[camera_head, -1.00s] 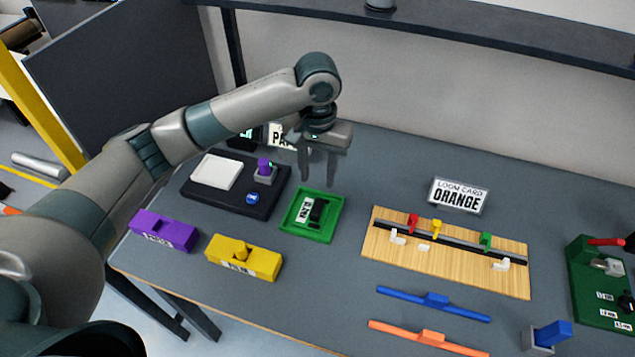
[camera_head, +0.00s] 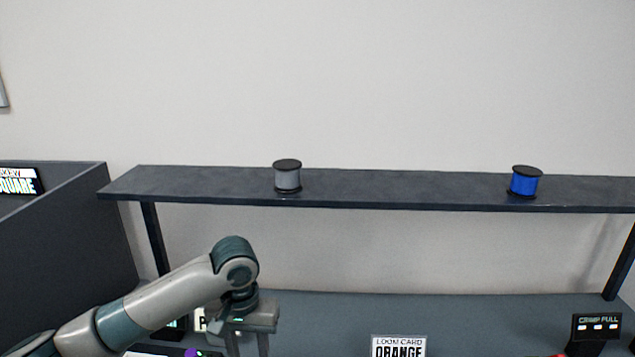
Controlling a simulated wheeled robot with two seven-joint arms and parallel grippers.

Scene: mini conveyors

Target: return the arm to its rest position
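My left arm (camera_head: 165,303) comes in from the lower left and reaches over the back of the table. Its gripper (camera_head: 248,345) hangs downward at the bottom edge, with its two fingers apart and nothing visible between them. The fingertips are cut off by the bottom of the picture. My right arm and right gripper do not show.
A dark shelf (camera_head: 400,190) spans the back above the table (camera_head: 480,315), carrying a grey spool (camera_head: 287,177) and a blue spool (camera_head: 524,182). A card reading "LOOM CARD ORANGE" (camera_head: 399,346) and a "CRIMP FULL" display (camera_head: 597,327) stand below. A dark partition (camera_head: 75,255) is at left.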

